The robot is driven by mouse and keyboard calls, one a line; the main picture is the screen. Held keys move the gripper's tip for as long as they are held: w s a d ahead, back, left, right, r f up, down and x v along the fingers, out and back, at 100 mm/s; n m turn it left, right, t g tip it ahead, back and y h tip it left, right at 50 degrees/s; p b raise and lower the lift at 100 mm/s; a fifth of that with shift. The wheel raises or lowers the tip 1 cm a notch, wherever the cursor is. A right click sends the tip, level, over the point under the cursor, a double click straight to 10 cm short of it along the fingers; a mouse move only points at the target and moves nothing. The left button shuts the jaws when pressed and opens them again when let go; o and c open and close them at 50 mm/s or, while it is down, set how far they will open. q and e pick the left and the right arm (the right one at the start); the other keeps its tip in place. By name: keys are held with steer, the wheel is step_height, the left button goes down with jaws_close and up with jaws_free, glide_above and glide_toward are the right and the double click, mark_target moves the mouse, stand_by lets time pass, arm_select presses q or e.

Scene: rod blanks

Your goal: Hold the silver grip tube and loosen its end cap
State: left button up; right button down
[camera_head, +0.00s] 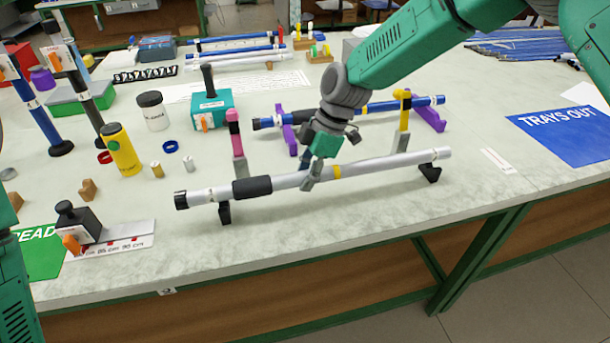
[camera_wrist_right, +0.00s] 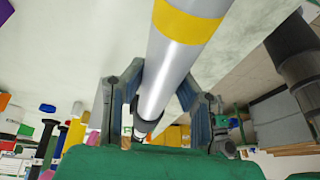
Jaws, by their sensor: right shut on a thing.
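The silver grip tube (camera_head: 385,163) lies along the front of the bench on two black rests. It has a black end cap (camera_head: 181,200) at its left end, a black sleeve (camera_head: 252,187) and a yellow band (camera_head: 337,171). My right gripper (camera_head: 311,178) is shut on the tube between the black sleeve and the yellow band. In the right wrist view, the tube (camera_wrist_right: 167,65) runs between the fingers (camera_wrist_right: 158,98), with the yellow band (camera_wrist_right: 190,22) beyond them. My left gripper is not in view; the end cap has no gripper on it.
A blue tube (camera_head: 380,106) lies on purple rests behind. A pink clamp (camera_head: 236,140) and a yellow-topped one (camera_head: 403,118) stand close to the silver tube. A black block (camera_head: 77,222) and a yellow cylinder (camera_head: 121,150) stand left. The bench's front edge is near.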

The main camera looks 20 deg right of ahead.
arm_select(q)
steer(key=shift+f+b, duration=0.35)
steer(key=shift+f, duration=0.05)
arm_select(e)
steer(key=shift+f, duration=1)
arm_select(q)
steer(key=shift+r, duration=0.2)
arm_select(e)
steer(key=shift+r, duration=0.25)
arm_select(q)
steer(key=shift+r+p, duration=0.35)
steer(key=shift+p, duration=0.2)
arm_select(e)
steer(key=shift+r, duration=0.35)
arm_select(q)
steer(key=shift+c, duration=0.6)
